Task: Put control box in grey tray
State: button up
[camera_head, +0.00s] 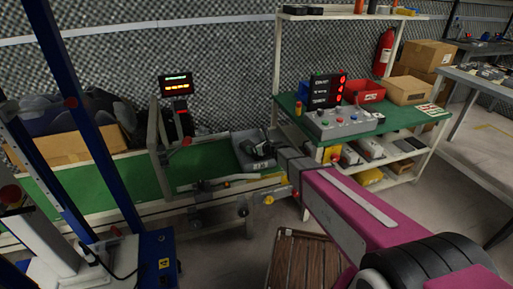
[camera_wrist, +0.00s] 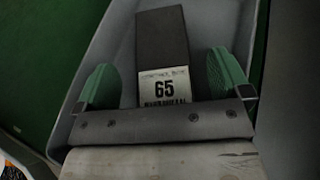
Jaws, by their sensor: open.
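The grey tray (camera_head: 243,161) lies on the green conveyor bed, and its pale grey wall (camera_wrist: 93,62) also shows in the wrist view. A dark box with a white label reading 65 (camera_wrist: 162,45) lies inside the tray; I take it to be the control box, but cannot be sure. My gripper (camera_wrist: 163,80) is open over the tray, with green fingers on either side of the dark box and visible gaps to it. In the head view my gripper (camera_head: 263,151) reaches over the tray, and the box is hard to make out there.
A button panel (camera_head: 342,122) and a red bin (camera_head: 363,91) stand on the green-topped bench (camera_head: 405,117) to the right. A lit display (camera_head: 176,85) rises behind the conveyor (camera_head: 100,180). Blue posts stand at left.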

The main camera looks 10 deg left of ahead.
jog(key=shift+s+d+r, duration=0.15)
jog(key=shift+d+r, duration=0.05)
jog(key=shift+r, duration=0.45)
jog(key=shift+n, duration=0.5)
jog(key=v, duration=1.2)
jog(key=shift+s+d, duration=0.1)
jog(key=shift+d, duration=0.15)
jog(key=s+d+n+g+h, duration=0.2)
jog(key=s+d+n, duration=0.4)
jog(key=d, duration=0.5)
jog(key=s+d+f+n+g+h, duration=0.1)
jog(key=s+d+n+g+h, duration=0.2)
jog(key=d+n, duration=0.7)
jog(key=s+d+n+g+h, duration=0.3)
jog(key=s+d+n+h, duration=0.2)
jog(key=s+d+n, duration=0.3)
jog(key=s+d, duration=0.1)
jog(key=d, duration=0.3)
jog(key=shift+s+d+f+h, duration=0.25)
jog(key=shift+d+f+h, duration=0.05)
jog(key=shift+d+h, duration=0.1)
jog(key=shift+a, duration=0.1)
